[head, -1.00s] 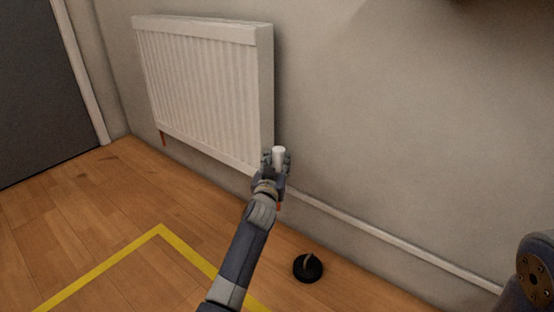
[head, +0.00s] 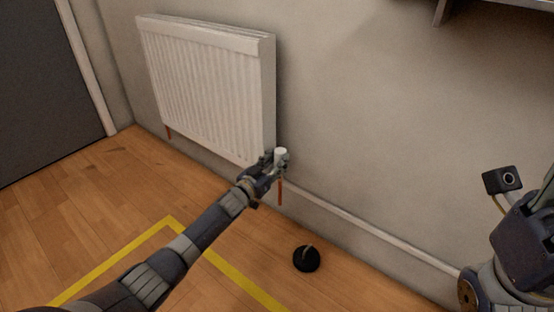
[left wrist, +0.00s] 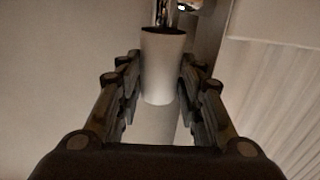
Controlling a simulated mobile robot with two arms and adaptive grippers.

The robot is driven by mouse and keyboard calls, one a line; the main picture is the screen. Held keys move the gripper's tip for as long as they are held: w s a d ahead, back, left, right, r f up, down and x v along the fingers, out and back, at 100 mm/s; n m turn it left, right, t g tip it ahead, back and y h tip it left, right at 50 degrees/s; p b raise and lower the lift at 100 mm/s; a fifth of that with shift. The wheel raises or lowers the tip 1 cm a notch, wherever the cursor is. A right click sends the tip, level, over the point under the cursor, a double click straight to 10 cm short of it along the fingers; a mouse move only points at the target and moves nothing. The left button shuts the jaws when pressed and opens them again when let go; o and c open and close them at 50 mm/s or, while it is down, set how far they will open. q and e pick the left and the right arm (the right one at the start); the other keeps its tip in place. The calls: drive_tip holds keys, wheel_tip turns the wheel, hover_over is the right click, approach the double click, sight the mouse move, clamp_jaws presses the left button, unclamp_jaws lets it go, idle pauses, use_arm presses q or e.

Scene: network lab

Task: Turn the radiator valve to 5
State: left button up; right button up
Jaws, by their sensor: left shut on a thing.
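The radiator valve (head: 281,153) is a white cylindrical knob at the lower right corner of the white radiator (head: 205,85). My left gripper (head: 273,158) reaches it from the lower left and is shut on it. In the left wrist view the knob (left wrist: 163,70) stands between the two dark fingers, with a shiny metal fitting (left wrist: 170,12) beyond it. No number on the knob can be read in either view. The right gripper is not in view; only part of my right arm shows at the right edge.
A copper pipe (head: 280,190) runs down below the valve. A black doorstop-like object (head: 306,258) sits on the wooden floor, near yellow floor tape (head: 230,268). A dark shelf edge (head: 480,10) shows at top right.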

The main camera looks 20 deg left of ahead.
use_arm(q)
drive_tip(key=shift+d+r, duration=0.1)
drive_tip(key=shift+d, duration=0.15)
drive_tip(key=o, duration=1.1)
drive_tip(key=shift+c, duration=0.2)
drive_tip(key=shift+a, duration=0.3)
drive_tip(key=shift+f+v, duration=0.2)
drive_tip(key=shift+v, duration=0.65)
drive_tip(key=v, duration=0.6)
drive_tip(key=shift+s+d+r, duration=0.15)
